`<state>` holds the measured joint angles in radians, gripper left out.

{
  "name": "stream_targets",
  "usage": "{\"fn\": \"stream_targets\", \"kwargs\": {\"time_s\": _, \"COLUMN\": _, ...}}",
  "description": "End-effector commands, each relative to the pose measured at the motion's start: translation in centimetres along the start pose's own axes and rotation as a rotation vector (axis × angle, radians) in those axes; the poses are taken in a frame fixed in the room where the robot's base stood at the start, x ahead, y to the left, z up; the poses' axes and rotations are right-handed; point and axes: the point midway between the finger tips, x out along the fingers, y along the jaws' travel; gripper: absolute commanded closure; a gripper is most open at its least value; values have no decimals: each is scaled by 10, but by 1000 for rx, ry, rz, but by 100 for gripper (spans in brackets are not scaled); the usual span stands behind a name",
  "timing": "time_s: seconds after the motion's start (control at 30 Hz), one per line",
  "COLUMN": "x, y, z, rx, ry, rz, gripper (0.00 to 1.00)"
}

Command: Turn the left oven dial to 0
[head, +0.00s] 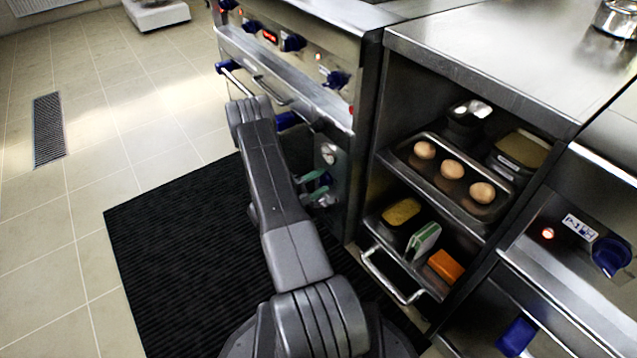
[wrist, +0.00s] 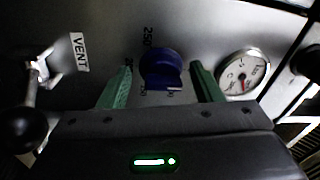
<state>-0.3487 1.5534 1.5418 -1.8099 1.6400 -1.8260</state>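In the wrist view a blue dial (wrist: 160,66) sits on the grey oven panel, with "250" printed up and left of it and partly covered numbers around its lower edge. Its grip ridge points down and slightly right, near a "0" mark; the exact setting is hard to read. My gripper (wrist: 162,68) is open, with one green finger on each side of the dial and a visible gap on both sides. In the head view my gripper (head: 316,188) is at the lower oven panel, and the dial is mostly hidden by the fingers.
A round white gauge (wrist: 243,73) is right of the dial. A "VENT" label (wrist: 79,52) and a lever with a black knob (wrist: 22,128) are left. In the head view, a shelf tray (head: 407,152) holds eggs, and a black mat (head: 180,250) covers the floor.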

Motion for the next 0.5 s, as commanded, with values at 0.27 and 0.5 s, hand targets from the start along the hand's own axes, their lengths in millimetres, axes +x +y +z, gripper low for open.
{"fn": "stream_targets", "kwargs": {"time_s": 0.27, "x": -1, "y": -1, "z": 0, "rx": 2, "ry": 1, "rz": -1, "gripper": 41}}
{"fn": "stream_targets", "kwargs": {"time_s": 0.5, "x": -28, "y": -3, "z": 0, "rx": 0, "ry": -4, "rz": -2, "gripper": 41}}
